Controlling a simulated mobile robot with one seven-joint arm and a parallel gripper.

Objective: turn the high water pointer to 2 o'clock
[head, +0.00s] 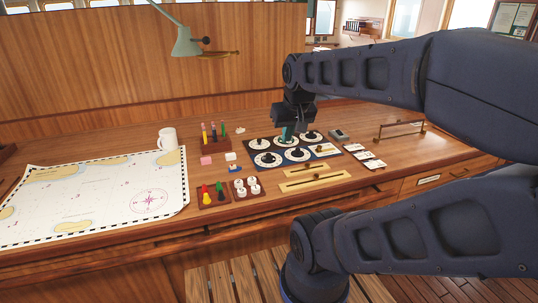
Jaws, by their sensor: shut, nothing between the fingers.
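A dark panel (251,155) with several round white dials lies on the wooden desk, right of centre. Each dial that shows clearly has a dark knob or pointer. The labels are too small to read, so I cannot tell which dial is the high water one or where its pointer aims. My gripper (288,136) points down over the back middle of the panel, between the back-row dials (258,144) and (312,135). Its fingers are shut and empty. It hides part of the back row, and I cannot tell whether it touches a dial.
A brass slider plate (313,180) lies in front of the panel. Pen rack (214,140), mug (168,139), chart (95,195) and trays of coloured pieces (213,194) are to the left. Cards (371,160) and a brass rail (400,130) are to the right. A lamp (187,45) hangs behind.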

